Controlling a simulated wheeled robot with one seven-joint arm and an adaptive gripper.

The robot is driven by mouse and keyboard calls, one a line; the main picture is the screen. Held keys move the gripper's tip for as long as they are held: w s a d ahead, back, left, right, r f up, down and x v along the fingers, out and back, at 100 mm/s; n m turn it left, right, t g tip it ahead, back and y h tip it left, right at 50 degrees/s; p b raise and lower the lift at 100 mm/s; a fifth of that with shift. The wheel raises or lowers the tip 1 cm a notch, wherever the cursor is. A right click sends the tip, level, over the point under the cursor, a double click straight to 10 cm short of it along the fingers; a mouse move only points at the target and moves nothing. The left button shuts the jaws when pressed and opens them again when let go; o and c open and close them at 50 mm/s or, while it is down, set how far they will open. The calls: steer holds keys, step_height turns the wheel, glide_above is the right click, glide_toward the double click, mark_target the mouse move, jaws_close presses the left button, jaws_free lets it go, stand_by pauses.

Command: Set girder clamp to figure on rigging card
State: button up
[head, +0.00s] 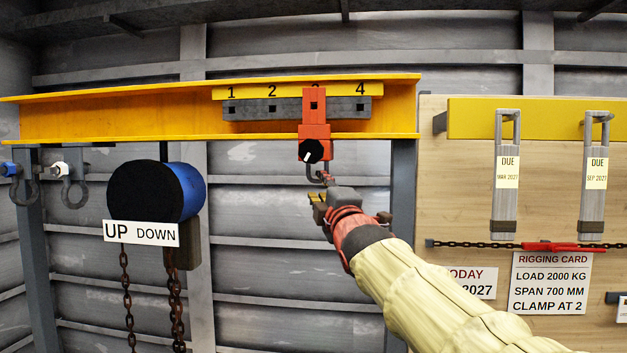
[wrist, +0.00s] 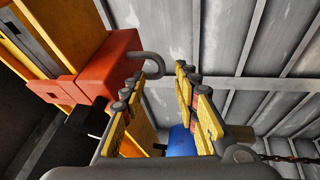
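The red girder clamp (head: 314,130) sits on the yellow girder (head: 120,122) at the 3 of the scale (head: 297,90), whose digit it partly covers. It has a black knob (head: 313,151) with a white mark and a hook below. The rigging card (head: 550,283) reads load 2000 kg, span 700 mm, clamp at 2. My gripper (head: 318,198) is just below the clamp's hook. In the wrist view my gripper (wrist: 160,105) has its fingers apart with nothing held between them; the red clamp (wrist: 105,65) and its hook (wrist: 152,62) are beyond the fingertips, up and left.
A chain hoist with a blue drum (head: 190,190) and an UP DOWN label (head: 141,233) hangs left of the clamp. Shackles (head: 75,185) hang at far left. The right board (head: 465,180) holds two dated slings (head: 508,170) and a chain with a red tensioner (head: 563,247).

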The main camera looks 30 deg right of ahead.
mark_target(317, 180)
steer(key=shift+p+x, duration=0.4)
steer(key=shift+x, duration=2.45)
steer(key=shift+d+r, duration=0.1)
steer(key=shift+d, duration=0.05)
steer(key=shift+c, duration=0.9)
jaws_close()
steer(key=shift+r, duration=0.1)
